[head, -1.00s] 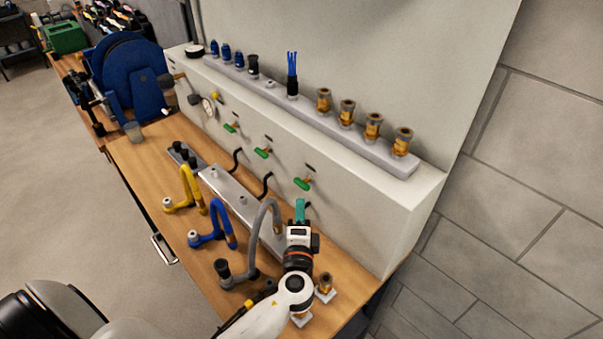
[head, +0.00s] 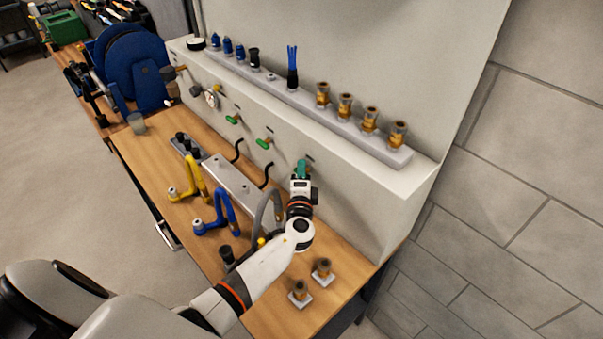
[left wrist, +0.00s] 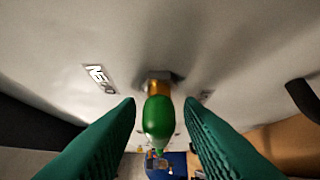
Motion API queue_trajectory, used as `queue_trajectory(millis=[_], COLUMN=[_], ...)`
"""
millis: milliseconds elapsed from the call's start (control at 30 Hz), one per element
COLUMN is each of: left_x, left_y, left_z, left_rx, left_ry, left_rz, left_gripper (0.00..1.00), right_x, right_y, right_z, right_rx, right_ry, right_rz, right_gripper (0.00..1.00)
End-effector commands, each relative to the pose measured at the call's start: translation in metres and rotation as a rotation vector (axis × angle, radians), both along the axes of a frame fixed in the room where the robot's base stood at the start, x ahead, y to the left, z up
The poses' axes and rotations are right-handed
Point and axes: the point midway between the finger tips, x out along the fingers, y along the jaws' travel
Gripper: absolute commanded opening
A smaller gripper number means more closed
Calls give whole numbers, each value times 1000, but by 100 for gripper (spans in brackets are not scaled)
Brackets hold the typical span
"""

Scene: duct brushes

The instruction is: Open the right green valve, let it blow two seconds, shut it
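The wall box's front carries a row of green-handled valves. The left valve (head: 232,119) and the middle valve (head: 264,143) show in the head view. The right valve is mostly hidden there behind my left gripper (head: 301,168). In the left wrist view, the right green valve (left wrist: 158,118) has its rounded green handle on a brass stem, pointing toward the camera. My left gripper's teal fingers (left wrist: 160,102) are open, one on each side of the handle, with a gap to both. My right gripper is not in view.
A grey hose (head: 262,208), a blue hose (head: 222,212) and a yellow hose (head: 192,180) stand on the wooden bench. Two brass fittings (head: 300,290) are near its front end. A rack (head: 350,124) with brushes and brass fittings runs along the box top.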

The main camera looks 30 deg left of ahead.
Motion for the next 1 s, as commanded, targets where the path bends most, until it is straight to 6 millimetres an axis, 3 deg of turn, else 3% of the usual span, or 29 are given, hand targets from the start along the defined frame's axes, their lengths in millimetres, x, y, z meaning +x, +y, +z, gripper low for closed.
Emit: queue_trajectory(millis=[33,200,567,1000], left_x=[0,0,-1,-1], left_y=[0,0,-1,-1], left_z=[0,0,1,2], left_rx=[0,0,-38,-338], left_ry=[0,0,14,116], left_rz=[0,0,-1,-2], left_gripper=[27,0,0,0], right_x=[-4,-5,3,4], right_y=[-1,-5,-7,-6], right_z=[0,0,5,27], right_rx=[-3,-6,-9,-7], right_ry=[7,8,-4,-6], right_rz=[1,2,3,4], right_gripper=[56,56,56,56])
